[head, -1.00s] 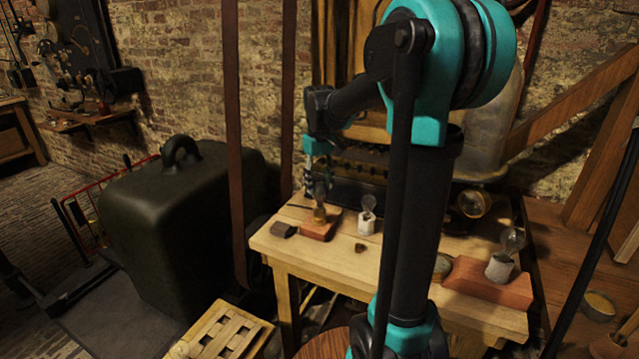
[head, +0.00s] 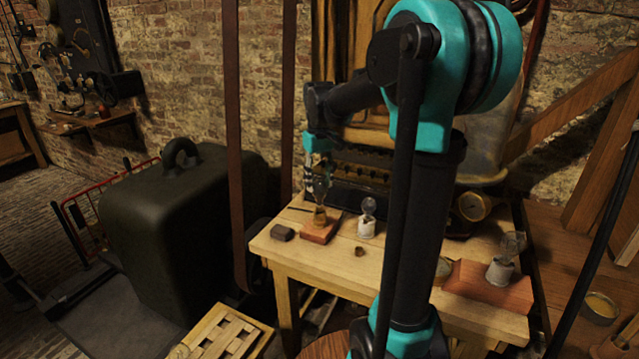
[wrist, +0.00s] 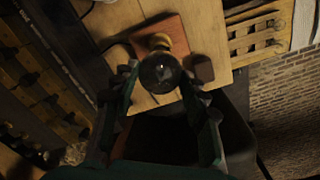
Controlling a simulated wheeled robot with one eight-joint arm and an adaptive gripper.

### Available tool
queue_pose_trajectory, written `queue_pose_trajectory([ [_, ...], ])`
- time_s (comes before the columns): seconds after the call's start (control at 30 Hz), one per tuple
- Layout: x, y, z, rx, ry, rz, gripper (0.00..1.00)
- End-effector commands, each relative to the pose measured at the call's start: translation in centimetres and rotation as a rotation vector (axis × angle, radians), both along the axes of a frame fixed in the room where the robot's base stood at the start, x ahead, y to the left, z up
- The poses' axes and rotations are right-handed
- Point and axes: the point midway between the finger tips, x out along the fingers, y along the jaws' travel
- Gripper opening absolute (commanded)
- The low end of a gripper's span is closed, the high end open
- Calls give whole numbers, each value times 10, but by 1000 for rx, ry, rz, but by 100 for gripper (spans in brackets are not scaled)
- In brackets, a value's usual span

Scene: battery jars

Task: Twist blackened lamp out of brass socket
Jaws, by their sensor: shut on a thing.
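My gripper (head: 312,188) is at the lamp's glass from above and behind. In the wrist view its fingers (wrist: 160,77) stand on either side of the lamp and are shut on it. Finger contact is too dark to see clearly.
A clear lamp in a white holder (head: 367,217) stands close to the right. A small brown cup (head: 359,252) and a dark block (head: 283,233) lie nearby. Another lamp (head: 503,260) sits on a red block at right. Dark jar racks stand behind.

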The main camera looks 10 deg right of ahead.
Motion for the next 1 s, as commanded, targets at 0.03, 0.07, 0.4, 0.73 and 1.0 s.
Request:
queue_pose_trajectory([
  [0.03,0,0,1,0,0,0,10],
  [0.07,0,0,2,0,0,0,9],
  [0.4,0,0,6,0,0,0,9],
  [0.73,0,0,19,0,0,0,9],
  [1.0,0,0,39,0,0,0,9],
])
